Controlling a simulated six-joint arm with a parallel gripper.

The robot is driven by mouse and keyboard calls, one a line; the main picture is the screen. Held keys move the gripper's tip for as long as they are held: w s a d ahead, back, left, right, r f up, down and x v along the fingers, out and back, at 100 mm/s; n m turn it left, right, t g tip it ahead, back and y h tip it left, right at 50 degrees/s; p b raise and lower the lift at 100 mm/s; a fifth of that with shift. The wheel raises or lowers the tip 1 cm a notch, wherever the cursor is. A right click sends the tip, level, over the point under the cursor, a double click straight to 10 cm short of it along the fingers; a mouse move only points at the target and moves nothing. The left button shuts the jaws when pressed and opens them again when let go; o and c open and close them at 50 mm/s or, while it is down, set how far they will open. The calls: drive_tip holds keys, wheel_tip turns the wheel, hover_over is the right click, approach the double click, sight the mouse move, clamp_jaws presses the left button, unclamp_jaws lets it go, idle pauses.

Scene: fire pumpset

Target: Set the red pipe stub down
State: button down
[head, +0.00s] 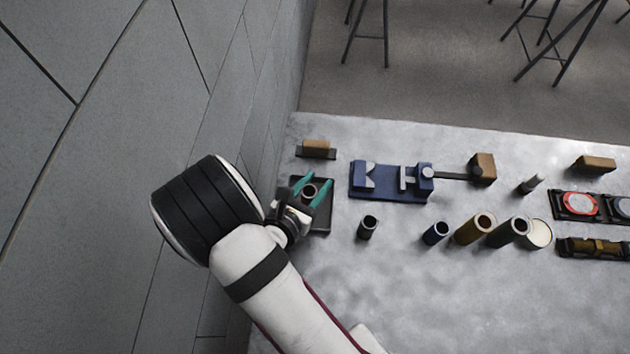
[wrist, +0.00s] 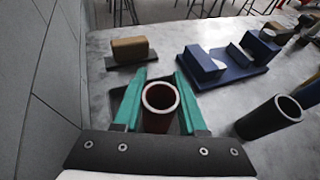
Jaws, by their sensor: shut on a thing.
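The red pipe stub (wrist: 159,118) stands upright between the green fingers of my gripper (wrist: 154,100) in the wrist view. Its open top faces the camera, and its lower part is hidden by the gripper body. In the head view the stub (head: 309,191) shows as a small ring between the fingers of my gripper (head: 313,188). My gripper is shut on it. A dark tray (head: 322,222) lies beneath the gripper and stub. I cannot tell whether the stub touches the tray.
A blue vise-like fixture (head: 390,195) is right of the tray. A brown block on a dark base (head: 316,149) sits behind it. A dark pipe (head: 367,227) stands to the right, with several more pipes beyond. A grey wall (head: 262,90) is close on the left. The front table is clear.

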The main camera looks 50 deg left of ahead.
drive_tip(key=shift+f, duration=0.1)
drive_tip(key=shift+c, duration=2.3)
unclamp_jaws()
drive_tip(key=v, duration=1.2)
